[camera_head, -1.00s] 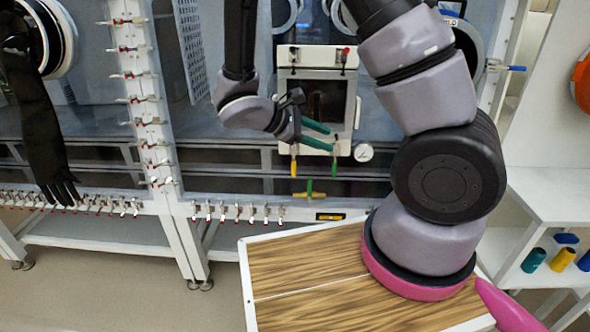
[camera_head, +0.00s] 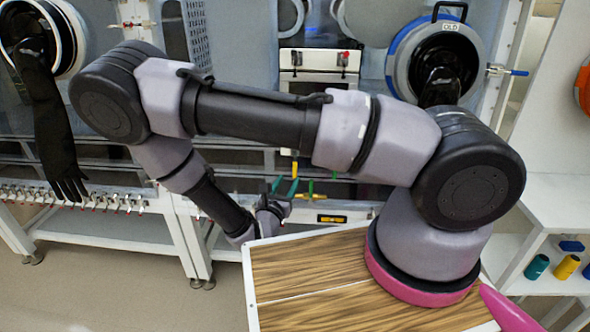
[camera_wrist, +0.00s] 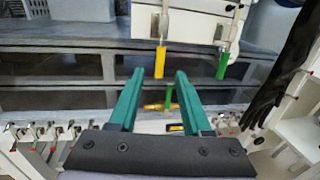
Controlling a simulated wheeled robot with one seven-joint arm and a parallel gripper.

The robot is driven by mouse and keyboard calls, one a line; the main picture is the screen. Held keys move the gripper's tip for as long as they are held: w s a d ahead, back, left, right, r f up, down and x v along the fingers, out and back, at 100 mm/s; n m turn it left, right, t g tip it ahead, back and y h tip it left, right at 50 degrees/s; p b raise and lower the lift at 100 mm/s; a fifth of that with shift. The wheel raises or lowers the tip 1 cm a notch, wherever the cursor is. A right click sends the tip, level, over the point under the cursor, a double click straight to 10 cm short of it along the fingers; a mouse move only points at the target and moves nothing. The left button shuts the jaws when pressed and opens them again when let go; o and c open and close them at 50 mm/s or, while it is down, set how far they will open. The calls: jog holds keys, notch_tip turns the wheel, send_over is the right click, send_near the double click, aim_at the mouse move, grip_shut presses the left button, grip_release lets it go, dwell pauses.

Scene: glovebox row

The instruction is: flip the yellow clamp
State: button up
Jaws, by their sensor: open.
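The yellow clamp (camera_wrist: 160,62) hangs handle-down below the front of the white chamber in the wrist view. Its yellow handle (camera_head: 294,168) shows just under my arm in the head view. A green clamp (camera_wrist: 222,66) hangs to its right. My gripper (camera_wrist: 159,74) is open and empty. Its two green fingers point toward the yellow clamp, whose handle appears between and beyond the fingertips, with no visible contact. In the head view my gripper (camera_head: 284,186) is low, beneath my forearm, which hides part of the chamber.
Below the clamps is a yellow bar (camera_wrist: 153,107) with an upright green handle (camera_wrist: 169,97). A row of small valves (camera_head: 110,200) lines the lower rail at left. A wood-topped surface (camera_head: 330,310) lies in front. A black glove (camera_wrist: 290,65) hangs at right.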

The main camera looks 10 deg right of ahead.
aim_at(294, 170)
jog(key=x, duration=0.8)
grip_shut()
dwell(1.3)
